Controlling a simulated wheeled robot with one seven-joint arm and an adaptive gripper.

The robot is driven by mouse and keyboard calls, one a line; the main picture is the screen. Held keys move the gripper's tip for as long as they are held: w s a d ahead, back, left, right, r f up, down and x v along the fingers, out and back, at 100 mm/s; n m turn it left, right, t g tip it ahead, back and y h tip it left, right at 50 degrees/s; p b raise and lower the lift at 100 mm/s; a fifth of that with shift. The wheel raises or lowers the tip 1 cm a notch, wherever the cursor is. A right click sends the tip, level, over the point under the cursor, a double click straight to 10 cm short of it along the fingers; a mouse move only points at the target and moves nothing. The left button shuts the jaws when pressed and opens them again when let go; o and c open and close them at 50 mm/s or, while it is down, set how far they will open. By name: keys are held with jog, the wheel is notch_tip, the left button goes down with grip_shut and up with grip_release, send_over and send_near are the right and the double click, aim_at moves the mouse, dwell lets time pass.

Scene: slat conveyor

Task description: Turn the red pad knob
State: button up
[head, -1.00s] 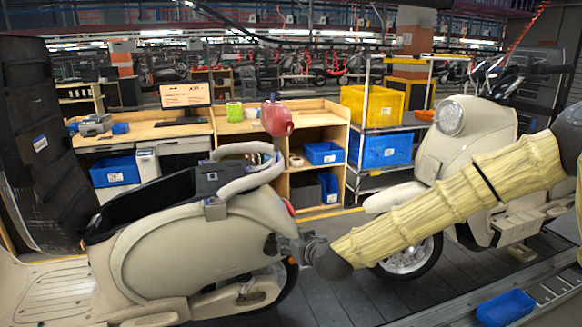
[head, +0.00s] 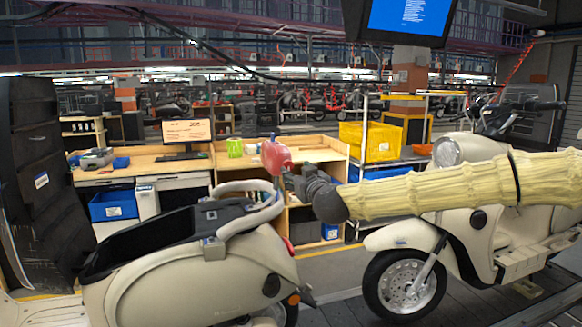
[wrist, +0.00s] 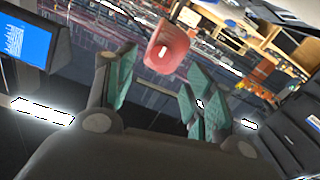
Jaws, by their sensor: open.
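The red pad knob (head: 276,156) is a rounded red piece standing above the grey tail rail of the left cream scooter. In the wrist view the red pad knob (wrist: 167,52) appears beyond the fingertips, roughly between the two sides of the jaws, with a pale spot on its face. My gripper (head: 288,178) is close to the knob, just below and right of it in the head view. In the wrist view my gripper (wrist: 160,72) is spread open, with green finger pads and nothing between them. I cannot tell whether a finger touches the knob.
The left scooter (head: 180,275) has an open black seat well under the grey rail (head: 250,208). A second scooter (head: 490,230) stands right, behind my arm. Workbenches, a yellow crate (head: 370,142) and a hanging blue screen (head: 402,17) are behind and above.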

aim_at(289, 167)
jog(key=shift+p+x, duration=0.95)
jog(key=shift+x, duration=2.2)
jog(key=c, duration=1)
